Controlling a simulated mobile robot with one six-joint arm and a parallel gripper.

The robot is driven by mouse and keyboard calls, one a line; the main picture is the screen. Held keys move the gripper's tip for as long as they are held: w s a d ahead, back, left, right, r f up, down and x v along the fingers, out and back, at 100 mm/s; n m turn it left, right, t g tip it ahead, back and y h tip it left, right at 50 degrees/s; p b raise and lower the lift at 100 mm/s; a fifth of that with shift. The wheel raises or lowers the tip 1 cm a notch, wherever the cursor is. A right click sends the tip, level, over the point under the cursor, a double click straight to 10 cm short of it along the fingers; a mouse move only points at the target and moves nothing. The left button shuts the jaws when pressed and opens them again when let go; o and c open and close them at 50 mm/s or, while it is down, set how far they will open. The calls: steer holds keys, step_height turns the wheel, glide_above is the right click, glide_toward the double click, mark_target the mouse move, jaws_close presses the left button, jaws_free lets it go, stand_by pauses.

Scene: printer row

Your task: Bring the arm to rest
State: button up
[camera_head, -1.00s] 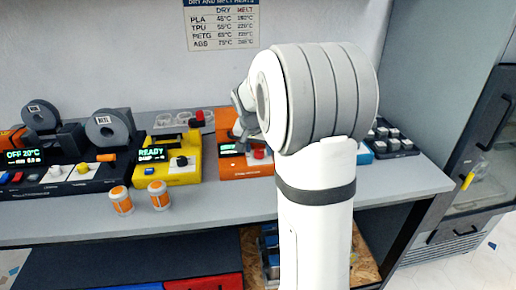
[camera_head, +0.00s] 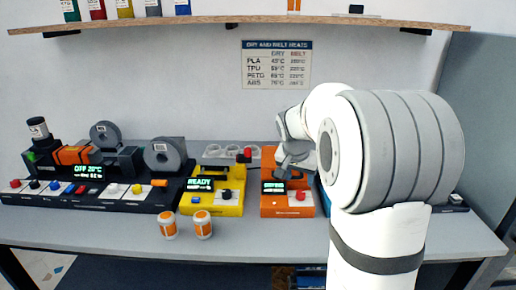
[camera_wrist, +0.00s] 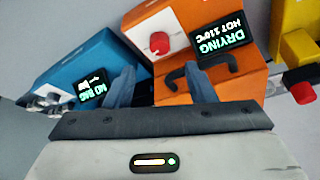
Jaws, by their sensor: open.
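My arm rises at the right of the head view and bends toward the bench. My gripper (camera_head: 296,158) shows small and partly hidden by my arm, in front of the orange machine. In the wrist view my gripper (camera_wrist: 162,88) has its two fingers apart with nothing between them. The orange machine (camera_wrist: 182,60) is beyond the fingers, with a red knob, a dark handle and a screen reading DRYING HOT 110°C. One finger overlaps the blue machine (camera_wrist: 75,72), whose screen reads NO BAG. I cannot tell whether the fingers touch anything.
A yellow machine (camera_head: 212,199) reading READY stands left of the orange one. Two orange-and-white jars (camera_head: 168,224) stand near the bench's front edge. A dark machine (camera_head: 110,196) reading OFF 20°C is at the left. A shelf (camera_head: 200,20) runs above.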

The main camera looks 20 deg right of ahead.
steer(key=s+a+n+y+p, duration=0.1)
steer(key=s+a, duration=0.3)
steer(key=s, duration=0.4)
steer(key=s+a+r+n+y+p, duration=0.1)
steer(key=s+a+n, duration=0.3)
steer(key=s, duration=0.5)
steer(key=s+a+r+n+y+p, duration=0.1)
steer(key=s+a+n+p, duration=0.1)
steer(key=s+a, duration=0.4)
steer(key=s+n, duration=0.1)
steer(key=s, duration=0.2)
steer(key=shift+g+p, duration=0.3)
